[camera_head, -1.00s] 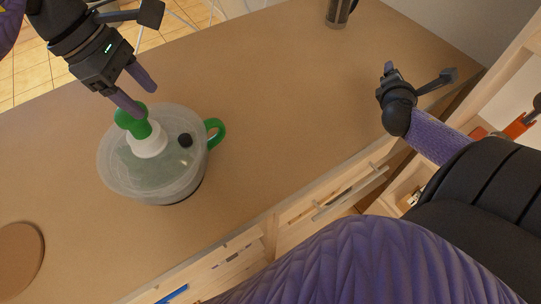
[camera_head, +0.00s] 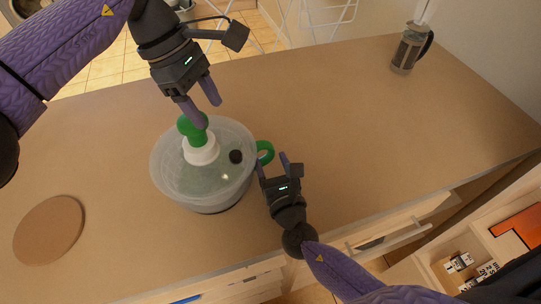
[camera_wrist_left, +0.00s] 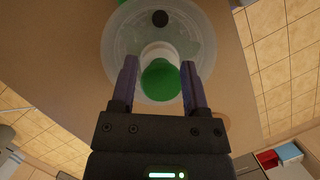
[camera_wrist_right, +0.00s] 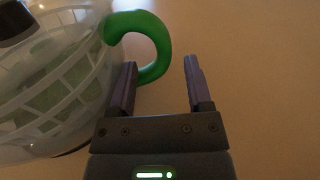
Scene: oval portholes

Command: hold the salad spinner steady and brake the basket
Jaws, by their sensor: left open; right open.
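The salad spinner (camera_head: 178,185) stands upright on the counter, with a clear bowl and lid, a white hub (camera_head: 201,150), a green knob (camera_head: 192,129), a dark button (camera_head: 236,157) and a green side handle (camera_head: 266,152). My left gripper (camera_head: 208,115) is open above the knob. In the left wrist view the knob (camera_wrist_left: 160,82) shows between the fingers, apart from both. My right gripper (camera_head: 272,160) is open beside the handle. In the right wrist view the handle (camera_wrist_right: 161,45) curves ahead of the gap, partly behind the left finger; I cannot tell if they touch. A pale green basket shows through the bowl.
A round brown board (camera_head: 48,230) lies at the left of the counter (camera_head: 330,110). A French press (camera_head: 409,48) stands at the far right. Drawers line the front edge, one apparently partly open (camera_head: 395,235).

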